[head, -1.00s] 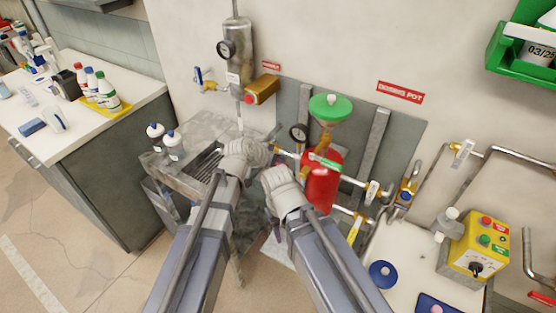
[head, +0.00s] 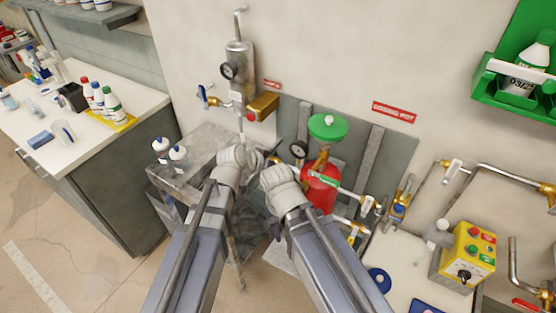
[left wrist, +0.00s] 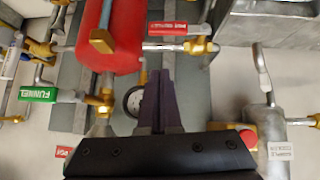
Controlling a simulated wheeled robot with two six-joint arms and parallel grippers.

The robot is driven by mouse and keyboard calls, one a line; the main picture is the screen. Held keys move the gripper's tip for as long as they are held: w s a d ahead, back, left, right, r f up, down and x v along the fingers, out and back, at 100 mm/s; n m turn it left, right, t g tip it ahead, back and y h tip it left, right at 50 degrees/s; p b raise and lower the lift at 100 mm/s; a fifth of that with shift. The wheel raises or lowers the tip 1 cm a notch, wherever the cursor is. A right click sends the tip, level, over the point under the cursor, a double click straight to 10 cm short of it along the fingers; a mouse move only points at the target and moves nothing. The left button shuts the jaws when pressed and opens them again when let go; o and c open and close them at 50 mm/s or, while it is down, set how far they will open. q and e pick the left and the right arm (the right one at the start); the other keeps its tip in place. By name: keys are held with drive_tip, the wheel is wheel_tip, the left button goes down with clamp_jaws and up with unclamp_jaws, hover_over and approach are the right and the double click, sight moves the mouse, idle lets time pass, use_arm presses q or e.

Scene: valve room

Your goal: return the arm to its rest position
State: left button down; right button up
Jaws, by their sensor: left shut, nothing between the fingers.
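My left arm comes in from the left in the head view, its wrist bent toward the wall. My left gripper (left wrist: 160,108) shows in the left wrist view with its dark fingers together and nothing between them. In that view a round gauge (left wrist: 132,100) and the red pot (left wrist: 108,45) appear just beyond the fingers; I see no clear contact. My right arm stretches forward beside the left one in the head view, its wrist in front of the red pot (head: 320,190). The right gripper's fingers are hidden behind its wrist.
A grey metal stand (head: 200,185) with two white-capped bottles is left of my arms. The green funnel (head: 327,127) tops the red pot, amid pipes and valves. A yellow control box (head: 468,252) is at right. A white-topped bench (head: 75,135) stands at left.

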use_arm(q)
drive_tip(key=p+v, duration=0.2)
drive_tip(key=v, duration=0.3)
drive_tip(key=shift+s+d+r+p, duration=0.1)
drive_tip(key=shift+s+p, duration=0.2)
drive_tip(key=shift+p, duration=0.05)
use_arm(e)
wheel_tip(320, 180, up, 4)
drive_tip(key=shift+f, duration=0.1)
use_arm(q)
drive_tip(key=s+a+f+n+g+y, duration=0.3)
drive_tip(key=s+a, duration=0.2)
drive_tip(key=a, duration=0.5)
drive_tip(key=s+a+f+n+g+y, duration=0.35)
drive_tip(key=s+a, duration=0.25)
drive_tip(key=a, duration=0.3)
drive_tip(key=s+d+m, duration=0.3)
drive_tip(key=s+d, duration=0.2)
drive_tip(key=d, duration=0.6)
drive_tip(key=shift+s+f+m+y, duration=0.15)
drive_tip(key=shift+f+m+y, duration=0.05)
drive_tip(key=shift+m+y, duration=0.15)
use_arm(e)
drive_tip(key=shift+f, duration=0.25)
